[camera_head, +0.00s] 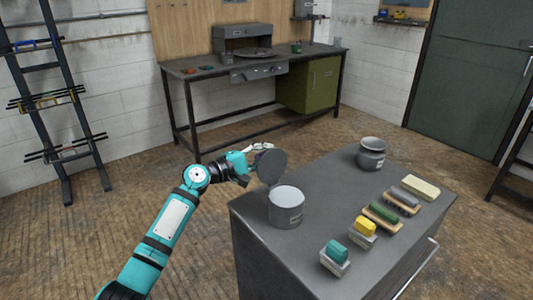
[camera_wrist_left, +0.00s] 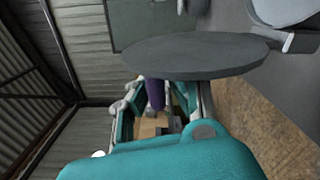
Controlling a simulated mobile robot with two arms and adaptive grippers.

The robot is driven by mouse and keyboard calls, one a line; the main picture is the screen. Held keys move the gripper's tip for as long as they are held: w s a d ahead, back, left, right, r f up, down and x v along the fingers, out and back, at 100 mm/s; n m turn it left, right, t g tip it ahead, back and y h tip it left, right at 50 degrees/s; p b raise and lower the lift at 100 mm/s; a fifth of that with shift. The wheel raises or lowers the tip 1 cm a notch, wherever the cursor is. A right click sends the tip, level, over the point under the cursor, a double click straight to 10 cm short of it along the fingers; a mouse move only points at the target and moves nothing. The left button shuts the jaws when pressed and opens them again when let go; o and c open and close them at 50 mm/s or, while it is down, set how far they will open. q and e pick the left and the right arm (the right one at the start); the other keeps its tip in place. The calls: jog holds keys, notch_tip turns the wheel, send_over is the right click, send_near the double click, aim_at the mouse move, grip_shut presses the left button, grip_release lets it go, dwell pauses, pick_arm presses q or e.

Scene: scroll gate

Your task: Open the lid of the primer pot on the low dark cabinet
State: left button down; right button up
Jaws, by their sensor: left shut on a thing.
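The primer pot (camera_head: 286,208) is a grey can with a pale round top surface showing, at the near left corner of the low dark cabinet (camera_head: 320,240). Its dark grey round lid (camera_head: 271,167) stands steeply tilted at the pot's far left side. My left gripper (camera_head: 255,155) is at the lid's outer face. In the left wrist view the lid (camera_wrist_left: 195,55) shows as a wide grey disc with a purple knob (camera_wrist_left: 155,93) between my left fingers, which are shut on it. I cannot tell whether the lid touches the pot's rim. My right gripper is not in view.
A grey jar (camera_head: 371,155) stands at the cabinet's back. Several brushes and blocks, including a yellow one (camera_head: 364,228) and a teal one (camera_head: 336,251), line its right side. A workbench (camera_head: 200,68) with a green cabinet stands behind, with open floor between.

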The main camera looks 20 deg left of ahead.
pick_arm(q)
jog(key=shift+d, duration=0.1)
dwell(0.3)
jog(key=c, duration=1.4)
grip_release()
jog(key=shift+d+r, duration=0.1)
jog(key=shift+s+a, duration=0.15)
jog(key=shift+a, duration=0.1)
jog(key=v, duration=1.1)
jog(key=shift+s+a, duration=0.1)
jog(key=shift+s, duration=0.15)
